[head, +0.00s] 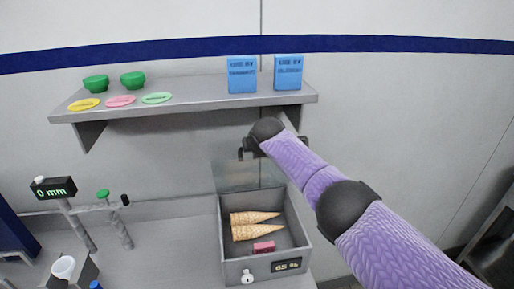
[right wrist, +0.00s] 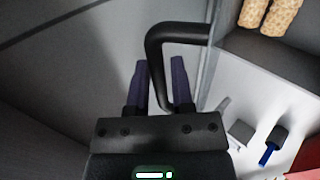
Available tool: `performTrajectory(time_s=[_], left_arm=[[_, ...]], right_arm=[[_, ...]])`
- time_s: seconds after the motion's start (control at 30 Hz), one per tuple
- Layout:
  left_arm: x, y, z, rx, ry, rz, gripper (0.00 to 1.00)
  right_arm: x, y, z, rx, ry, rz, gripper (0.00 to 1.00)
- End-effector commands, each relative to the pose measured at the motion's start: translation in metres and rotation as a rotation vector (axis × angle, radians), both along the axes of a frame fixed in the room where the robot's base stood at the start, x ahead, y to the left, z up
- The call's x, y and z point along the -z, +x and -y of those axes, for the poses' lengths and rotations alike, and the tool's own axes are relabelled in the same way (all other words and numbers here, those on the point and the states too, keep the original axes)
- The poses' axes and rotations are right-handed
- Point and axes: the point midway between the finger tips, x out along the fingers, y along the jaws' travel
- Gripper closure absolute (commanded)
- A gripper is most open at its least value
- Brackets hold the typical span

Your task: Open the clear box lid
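The grey box (head: 228,240) stands on the counter, and its clear lid (head: 235,176) is raised and tilted up at the back. Two cones (head: 256,232) and a pink block (head: 264,246) lie inside. My right arm reaches over the box from the right. My right gripper (head: 248,152) is at the top of the raised lid, small and partly hidden by its wrist. In the right wrist view its two fingers (right wrist: 160,62) are apart, with a leg of the black bent handle (right wrist: 180,32) showing between them; whether they touch it is unclear. My left gripper is out of view.
A stand with a 0 mm display (head: 53,189) and a green-topped post (head: 103,194) stand left of the box. The counter between is mostly clear.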

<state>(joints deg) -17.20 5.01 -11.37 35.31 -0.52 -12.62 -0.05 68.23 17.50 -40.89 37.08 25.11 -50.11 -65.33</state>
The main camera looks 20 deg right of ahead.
Motion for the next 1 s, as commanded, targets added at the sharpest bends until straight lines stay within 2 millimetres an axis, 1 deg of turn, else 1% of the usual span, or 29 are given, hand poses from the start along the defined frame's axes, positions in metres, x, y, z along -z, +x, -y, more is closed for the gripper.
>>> performTrajectory(time_s=[0.17,0.27,0.47,0.8,0.9,1.0], left_arm=[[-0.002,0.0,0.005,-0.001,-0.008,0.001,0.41],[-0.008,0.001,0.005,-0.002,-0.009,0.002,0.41],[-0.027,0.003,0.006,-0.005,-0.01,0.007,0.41],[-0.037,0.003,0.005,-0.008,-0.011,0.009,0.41],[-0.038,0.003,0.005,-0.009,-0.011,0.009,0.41],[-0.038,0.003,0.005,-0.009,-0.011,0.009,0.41]], right_arm=[[-0.001,-0.001,0.0,0.0,0.0,-0.001,0.72],[-0.007,-0.004,-0.001,-0.001,0.001,0.0,0.72],[-0.023,-0.02,-0.004,-0.002,-0.001,0.001,0.72],[-0.053,-0.056,-0.012,-0.001,-0.001,0.001,0.72],[-0.061,-0.065,-0.013,-0.001,0.0,0.001,0.72],[-0.065,-0.07,-0.014,0.0,0.0,0.0,0.72]])
